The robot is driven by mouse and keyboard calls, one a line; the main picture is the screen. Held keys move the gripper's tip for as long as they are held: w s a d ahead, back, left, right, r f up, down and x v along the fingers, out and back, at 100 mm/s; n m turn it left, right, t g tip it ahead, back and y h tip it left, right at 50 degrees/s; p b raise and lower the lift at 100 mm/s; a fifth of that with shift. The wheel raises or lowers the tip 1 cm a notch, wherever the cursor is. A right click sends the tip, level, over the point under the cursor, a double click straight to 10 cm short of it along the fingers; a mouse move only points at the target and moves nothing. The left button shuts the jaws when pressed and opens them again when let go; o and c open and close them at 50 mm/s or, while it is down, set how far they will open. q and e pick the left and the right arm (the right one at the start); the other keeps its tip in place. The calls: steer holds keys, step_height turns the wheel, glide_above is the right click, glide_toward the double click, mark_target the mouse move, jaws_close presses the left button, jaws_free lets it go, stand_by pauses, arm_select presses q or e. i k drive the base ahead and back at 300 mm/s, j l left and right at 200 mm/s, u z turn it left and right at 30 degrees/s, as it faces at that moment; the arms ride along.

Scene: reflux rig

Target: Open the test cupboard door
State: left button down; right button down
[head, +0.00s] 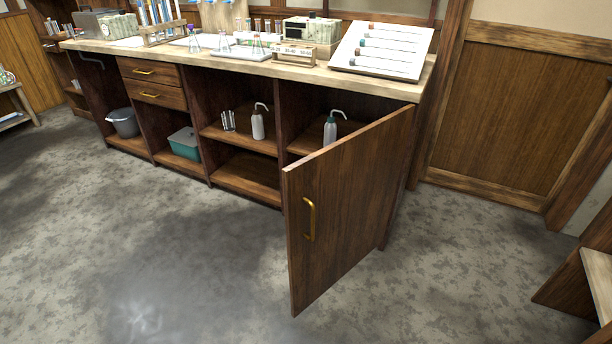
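The wooden cupboard door (345,205) stands swung out from the right end of the long bench, hinged at its right edge. Its brass handle (309,219) is on the outer face near the free edge. The opening behind the door shows a shelf with a white wash bottle (331,128); the lower part of that compartment is hidden by the door. Neither of my grippers is in view.
The bench top (290,70) carries flasks, tube racks and a sloped white board (382,50). Open bays hold a grey bucket (123,123) and a teal bin (185,143). The grey floor (200,250) before the bench is clear. A wooden unit (600,275) stands at the right edge.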

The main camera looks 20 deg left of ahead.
mark_target(338, 198)
steer(key=i+j+z, duration=0.1)
steer(key=i+j, duration=0.3)
steer(key=j, duration=0.2)
steer(key=i+j+z, duration=0.25)
steer(key=j, duration=0.4)
steer(key=i+j, duration=0.25)
steer(key=j+z, duration=0.3)
steer(key=j, duration=0.9)
